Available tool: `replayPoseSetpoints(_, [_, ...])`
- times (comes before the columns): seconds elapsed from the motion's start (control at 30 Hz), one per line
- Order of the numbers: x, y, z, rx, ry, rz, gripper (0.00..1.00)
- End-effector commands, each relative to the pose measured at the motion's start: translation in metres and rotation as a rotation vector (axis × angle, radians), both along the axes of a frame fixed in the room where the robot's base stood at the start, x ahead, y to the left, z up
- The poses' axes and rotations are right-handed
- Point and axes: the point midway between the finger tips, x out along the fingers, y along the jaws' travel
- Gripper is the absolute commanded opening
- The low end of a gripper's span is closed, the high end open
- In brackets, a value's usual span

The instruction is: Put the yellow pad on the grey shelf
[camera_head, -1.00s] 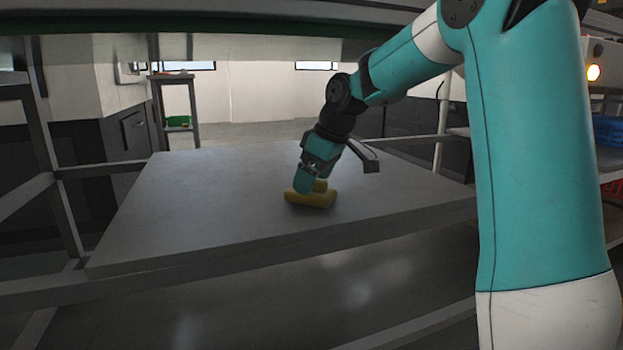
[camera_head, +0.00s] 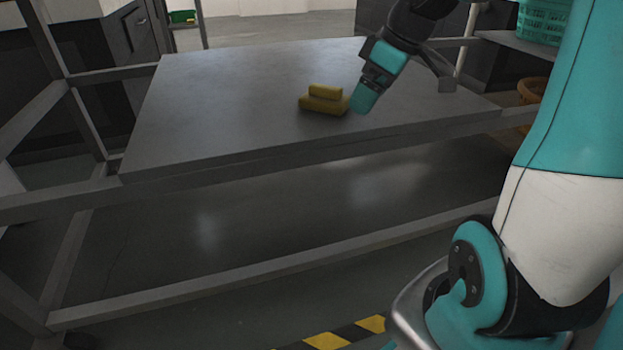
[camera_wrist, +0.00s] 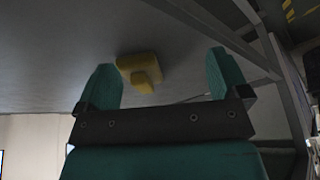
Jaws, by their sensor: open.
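The yellow pad (camera_head: 325,100) is a flat block with a smaller raised part on top. It rests on the grey shelf (camera_head: 210,110), right of its middle and near the front edge in the head view. The pad also shows in the wrist view (camera_wrist: 139,70), beyond and between the fingertips. My gripper (camera_head: 362,97) is just right of the pad in the head view, with teal fingers. In the wrist view my gripper (camera_wrist: 163,82) is open, its two fingers wide apart with nothing between them.
A green basket (camera_head: 543,22) stands on a side shelf at the upper right, with an orange round container (camera_head: 532,90) below it. Grey frame bars run along the shelf's front and left. The shelf's left part is bare. Yellow-black floor tape (camera_head: 340,335) lies in front.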

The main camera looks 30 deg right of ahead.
Motion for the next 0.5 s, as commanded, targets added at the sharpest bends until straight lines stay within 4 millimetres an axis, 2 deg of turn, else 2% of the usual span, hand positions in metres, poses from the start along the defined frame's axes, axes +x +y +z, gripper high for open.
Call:
replayPoseSetpoints(0.03, [-0.003, 0.036, 0.001, 0.017, 0.015, 0.034, 0.94])
replayPoseSetpoints(0.07, [-0.007, 0.058, 0.0, 0.03, 0.029, 0.046, 0.94])
replayPoseSetpoints(0.1, [-0.015, 0.088, -0.001, 0.048, 0.051, 0.062, 0.94])
replayPoseSetpoints(0.2, [-0.048, 0.157, -0.004, 0.084, 0.113, 0.098, 0.94])
replayPoseSetpoints(0.23, [-0.06, 0.174, -0.006, 0.092, 0.132, 0.107, 0.94])
replayPoseSetpoints(0.33, [-0.101, 0.217, -0.012, 0.108, 0.193, 0.132, 0.94])
replayPoseSetpoints(0.4, [-0.126, 0.235, -0.015, 0.113, 0.226, 0.144, 0.94])
replayPoseSetpoints(0.5, [-0.15, 0.249, -0.019, 0.114, 0.26, 0.152, 0.94])
